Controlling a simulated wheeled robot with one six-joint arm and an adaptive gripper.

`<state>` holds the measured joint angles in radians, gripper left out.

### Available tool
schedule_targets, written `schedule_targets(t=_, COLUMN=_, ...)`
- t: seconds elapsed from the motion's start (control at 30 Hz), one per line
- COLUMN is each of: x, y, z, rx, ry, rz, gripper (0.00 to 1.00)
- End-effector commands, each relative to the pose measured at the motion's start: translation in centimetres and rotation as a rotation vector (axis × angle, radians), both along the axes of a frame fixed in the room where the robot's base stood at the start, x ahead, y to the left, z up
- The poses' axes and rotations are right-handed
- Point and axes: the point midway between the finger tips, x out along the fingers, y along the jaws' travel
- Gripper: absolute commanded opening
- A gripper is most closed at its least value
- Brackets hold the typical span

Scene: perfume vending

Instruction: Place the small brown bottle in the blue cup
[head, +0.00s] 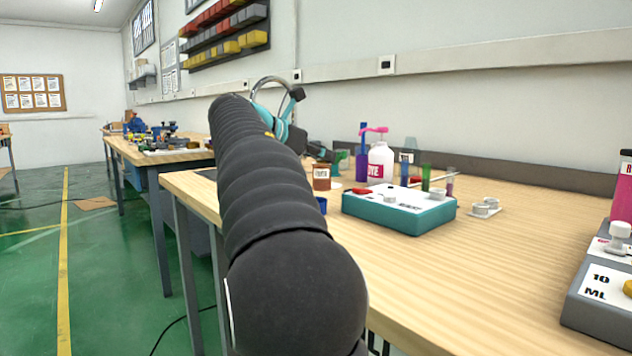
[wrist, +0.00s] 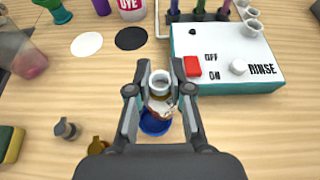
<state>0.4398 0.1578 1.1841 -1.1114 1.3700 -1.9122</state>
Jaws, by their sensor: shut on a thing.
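The small brown bottle (wrist: 160,106), with a pale round neck, is between the fingers of my gripper (wrist: 160,92) in the wrist view. The gripper is shut on it, and the bottle looks upright. The blue cup (wrist: 154,126) is directly under or just behind the bottle in this view, partly hidden by the bottle and fingers. I cannot tell whether the bottle's base is inside the cup. In the head view the blue cup (head: 321,205) shows beside my arm, which hides most of the gripper area.
The teal-sided rinse box (wrist: 237,55) stands close on the right. A grey knob-like piece (wrist: 66,129), a gold one (wrist: 98,145) and a sponge (wrist: 10,144) lie at left. White (wrist: 87,43) and black (wrist: 131,38) discs lie behind, near the dye bottle (head: 381,162).

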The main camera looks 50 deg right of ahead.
Motion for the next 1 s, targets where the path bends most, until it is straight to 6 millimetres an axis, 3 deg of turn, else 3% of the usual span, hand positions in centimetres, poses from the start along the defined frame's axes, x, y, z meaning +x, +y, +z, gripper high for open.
schedule_targets(t=0.27, x=1.4, y=0.6, z=-1.3, rx=-0.001, ry=0.0, rz=0.0, gripper=0.0)
schedule_targets(t=0.53, x=1.3, y=0.5, z=-4.8, rx=-0.001, ry=0.001, rz=-0.001, gripper=0.0)
schedule_targets(t=0.93, x=1.3, y=0.5, z=-5.1, rx=-0.001, ry=0.0, rz=0.0, gripper=0.0)
schedule_targets(t=0.97, x=1.3, y=0.5, z=-5.1, rx=-0.001, ry=-0.001, rz=0.0, gripper=0.27)
schedule_targets(t=1.0, x=1.3, y=0.5, z=-5.1, rx=-0.001, ry=-0.001, rz=0.0, gripper=0.37)
